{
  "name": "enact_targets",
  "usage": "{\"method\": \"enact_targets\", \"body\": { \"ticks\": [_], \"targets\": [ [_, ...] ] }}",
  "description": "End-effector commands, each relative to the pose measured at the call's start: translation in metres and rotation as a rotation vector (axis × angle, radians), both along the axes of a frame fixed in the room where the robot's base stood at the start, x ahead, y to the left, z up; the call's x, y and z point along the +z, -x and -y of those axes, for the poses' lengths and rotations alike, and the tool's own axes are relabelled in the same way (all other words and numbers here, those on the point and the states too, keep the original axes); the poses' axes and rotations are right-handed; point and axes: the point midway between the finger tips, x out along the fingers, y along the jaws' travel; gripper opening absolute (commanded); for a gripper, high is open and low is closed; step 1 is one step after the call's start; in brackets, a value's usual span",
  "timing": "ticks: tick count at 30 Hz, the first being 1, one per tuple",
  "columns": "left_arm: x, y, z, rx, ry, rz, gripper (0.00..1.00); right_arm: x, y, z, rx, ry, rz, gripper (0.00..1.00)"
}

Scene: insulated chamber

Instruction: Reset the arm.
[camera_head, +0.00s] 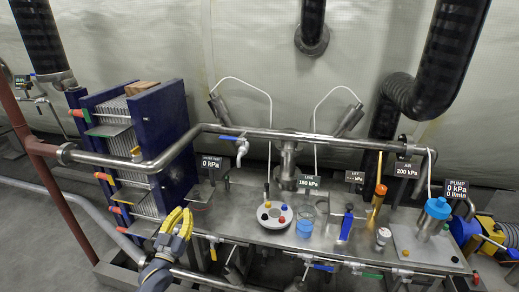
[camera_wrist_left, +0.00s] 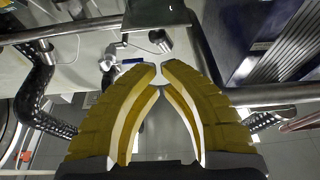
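My left gripper (camera_head: 178,222) has yellow fingers and comes in from the bottom left of the head view. It hovers in front of the left end of the steel bench, near the blue plate stack. In the left wrist view its fingertips (camera_wrist_left: 160,70) nearly meet, with nothing held between them. It is shut and empty. My right arm and gripper do not show in either view.
A steel pipe (camera_head: 300,134) runs above the bench (camera_head: 250,232). The blue-ended plate stack (camera_head: 172,140) stands left. The bench holds a round white holder (camera_head: 274,222), a blue-filled beaker (camera_head: 305,226), an orange-capped cylinder (camera_head: 379,198) and a blue-topped vessel (camera_head: 436,212).

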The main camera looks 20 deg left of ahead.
Motion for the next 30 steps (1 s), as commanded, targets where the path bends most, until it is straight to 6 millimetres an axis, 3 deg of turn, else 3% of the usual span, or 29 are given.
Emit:
{"method": "enact_targets", "body": {
  "ticks": [5, 10, 14, 18, 23, 30],
  "targets": [
    [-0.066, 0.004, 0.008, 0.009, 0.002, -0.134, 0.0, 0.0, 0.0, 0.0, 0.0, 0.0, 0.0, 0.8],
    [-0.169, 0.023, 0.026, 0.012, -0.004, -0.346, 0.0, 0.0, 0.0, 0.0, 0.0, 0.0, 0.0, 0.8],
    [-0.248, 0.05, 0.043, 0.007, -0.012, -0.514, 0.0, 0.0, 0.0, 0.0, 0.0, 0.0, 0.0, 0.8],
    [-0.326, 0.089, 0.065, -0.007, -0.027, -0.69, 0.0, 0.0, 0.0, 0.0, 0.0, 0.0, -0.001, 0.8],
    [-0.407, 0.147, 0.091, -0.031, -0.05, -0.886, 0.0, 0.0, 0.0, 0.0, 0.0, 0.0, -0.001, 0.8],
    [-0.508, 0.256, 0.133, -0.087, -0.096, -1.177, 0.0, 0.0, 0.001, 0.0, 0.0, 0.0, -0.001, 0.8]
  ]
}}
